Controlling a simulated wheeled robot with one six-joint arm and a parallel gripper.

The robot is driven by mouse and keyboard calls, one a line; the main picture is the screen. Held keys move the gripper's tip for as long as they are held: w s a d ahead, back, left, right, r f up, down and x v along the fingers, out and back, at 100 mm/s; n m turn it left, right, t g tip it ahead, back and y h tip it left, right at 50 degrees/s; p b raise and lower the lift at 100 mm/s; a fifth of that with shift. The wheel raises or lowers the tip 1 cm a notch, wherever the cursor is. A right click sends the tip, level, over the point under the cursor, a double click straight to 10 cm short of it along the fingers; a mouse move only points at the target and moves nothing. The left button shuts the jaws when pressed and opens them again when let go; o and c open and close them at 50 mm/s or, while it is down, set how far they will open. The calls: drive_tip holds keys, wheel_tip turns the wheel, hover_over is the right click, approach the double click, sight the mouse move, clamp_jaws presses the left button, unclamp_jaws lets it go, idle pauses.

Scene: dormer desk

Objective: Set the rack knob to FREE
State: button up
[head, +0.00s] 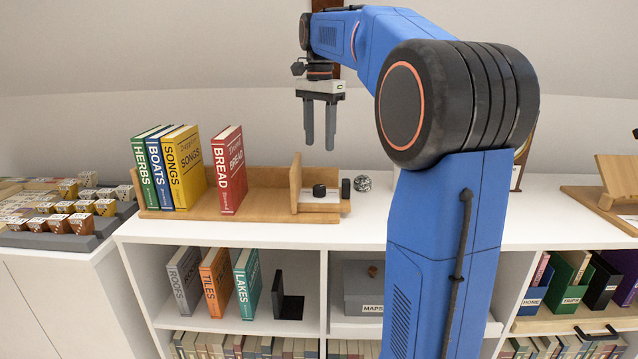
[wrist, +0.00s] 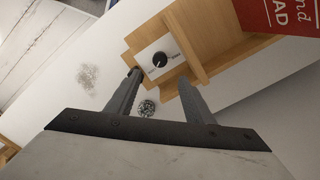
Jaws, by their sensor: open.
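The wooden book rack (head: 255,207) stands on the white shelf top. A round black knob (head: 319,190) sits on a white plate (head: 322,198) at its right end. In the wrist view the knob (wrist: 160,59) shows a small pale mark; the plate's lettering is too small to read, so I cannot tell its setting. My gripper (head: 319,148) is open and empty, pointing down above the rack's right end. In the wrist view its fingertips (wrist: 159,77) are apart, with the knob seen beyond and between them. No contact shows.
Herbs, boats and songs books (head: 168,168) and a red bread book (head: 228,170) stand in the rack. A wooden upright (head: 295,183) stands just left of the knob. A patterned ball (head: 362,183) lies right of the rack. A tray of small blocks (head: 60,215) is far left.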

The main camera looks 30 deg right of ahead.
sight(319, 186)
wheel_tip(319, 186, down, 13)
drive_tip(key=shift+f, duration=0.2)
idle(0.3)
drive_tip(key=c, duration=1)
